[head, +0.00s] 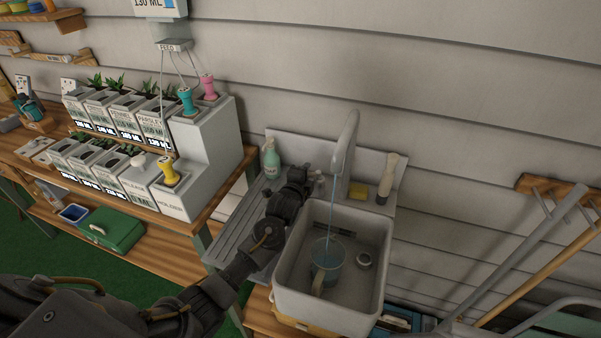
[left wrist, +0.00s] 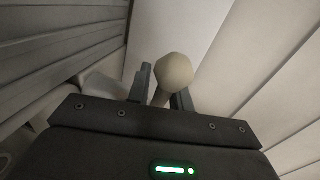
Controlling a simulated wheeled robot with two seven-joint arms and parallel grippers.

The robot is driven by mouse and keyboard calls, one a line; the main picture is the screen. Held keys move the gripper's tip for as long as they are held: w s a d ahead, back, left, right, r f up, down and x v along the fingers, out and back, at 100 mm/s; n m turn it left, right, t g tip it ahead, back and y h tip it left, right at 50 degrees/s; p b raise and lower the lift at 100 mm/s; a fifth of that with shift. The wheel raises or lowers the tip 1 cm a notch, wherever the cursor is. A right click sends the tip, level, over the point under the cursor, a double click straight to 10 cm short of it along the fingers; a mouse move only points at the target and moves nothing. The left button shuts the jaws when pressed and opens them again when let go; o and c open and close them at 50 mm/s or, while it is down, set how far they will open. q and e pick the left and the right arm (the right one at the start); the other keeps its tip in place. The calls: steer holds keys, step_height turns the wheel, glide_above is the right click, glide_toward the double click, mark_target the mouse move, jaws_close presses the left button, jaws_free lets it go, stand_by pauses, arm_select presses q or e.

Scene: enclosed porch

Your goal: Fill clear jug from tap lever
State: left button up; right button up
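The clear jug (head: 332,277) stands in the white sink basin, with its handle toward me. A thin blue stream of water (head: 331,215) falls from the curved tap (head: 347,140) into it; the exact water level is hard to make out. My left gripper (head: 302,172) is at the left of the tap, behind the basin. In the left wrist view, a round pale knob (left wrist: 174,70), apparently the tap lever's end, sits between its fingers (left wrist: 161,95). I cannot tell if the fingers press on its stem. My right gripper is out of view.
A round drain plug (head: 364,260) is beside the jug. Planters fill the left bench; long-handled tools (head: 535,250) lean at right.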

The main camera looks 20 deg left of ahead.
arm_select(q)
steer(key=shift+o, duration=1.4)
steer(key=shift+w+a, duration=0.1)
steer(key=s+r+b, duration=0.1)
steer(key=s+r, duration=0.1)
steer(key=s, duration=0.8)
steer(key=shift+s+d, duration=0.2)
steer(key=shift+s, duration=0.15)
stand_by(1.1)
